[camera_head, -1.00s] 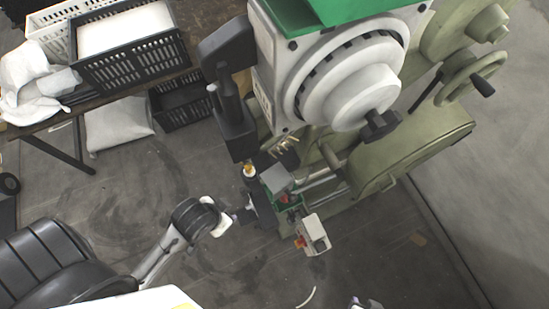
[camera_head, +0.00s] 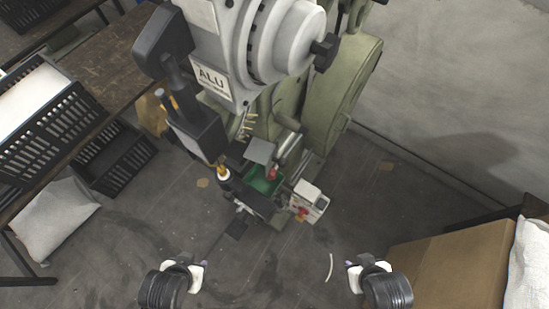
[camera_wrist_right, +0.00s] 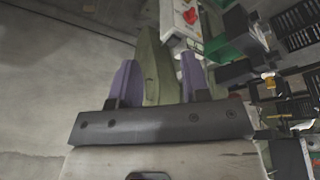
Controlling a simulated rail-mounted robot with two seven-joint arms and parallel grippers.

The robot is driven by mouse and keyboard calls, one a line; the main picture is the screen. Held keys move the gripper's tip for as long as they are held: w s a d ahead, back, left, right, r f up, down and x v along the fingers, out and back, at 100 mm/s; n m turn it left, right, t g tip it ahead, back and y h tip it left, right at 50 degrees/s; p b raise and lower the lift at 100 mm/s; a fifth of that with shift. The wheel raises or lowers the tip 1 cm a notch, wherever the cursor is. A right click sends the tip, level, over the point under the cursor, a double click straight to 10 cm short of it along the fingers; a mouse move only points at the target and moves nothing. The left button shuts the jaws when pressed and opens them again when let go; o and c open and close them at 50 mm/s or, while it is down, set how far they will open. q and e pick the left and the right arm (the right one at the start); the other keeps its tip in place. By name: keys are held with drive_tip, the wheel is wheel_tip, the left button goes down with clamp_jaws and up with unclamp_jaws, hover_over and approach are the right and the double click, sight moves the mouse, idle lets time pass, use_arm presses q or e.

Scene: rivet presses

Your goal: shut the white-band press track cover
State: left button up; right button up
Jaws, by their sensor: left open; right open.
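The green-grey press (camera_head: 280,110) with a white drum and an "ALU" label stands in the upper middle of the head view. A small white band (camera_head: 223,174) circles the tool tip under its black upright housing (camera_head: 200,130). A grey flat plate (camera_head: 260,151) sits above a green tray (camera_head: 262,182); I cannot tell whether it is the track cover, or its state. My left gripper (camera_head: 203,265) is open and empty, below and left of the press. My right gripper (camera_head: 347,265) is open and empty, below and right; its parted purple fingers (camera_wrist_right: 160,78) show in the right wrist view.
A white control box (camera_head: 308,201) with a red button stands at the press's front right. Black crates (camera_head: 115,160) and a white sack (camera_head: 52,218) are at the left. A cardboard box (camera_head: 450,268) is at the lower right. Floor between my grippers is mostly clear.

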drive_tip(key=shift+s+a+f, duration=0.1)
drive_tip(key=shift+s+a, duration=0.05)
drive_tip(key=shift+s, duration=0.05)
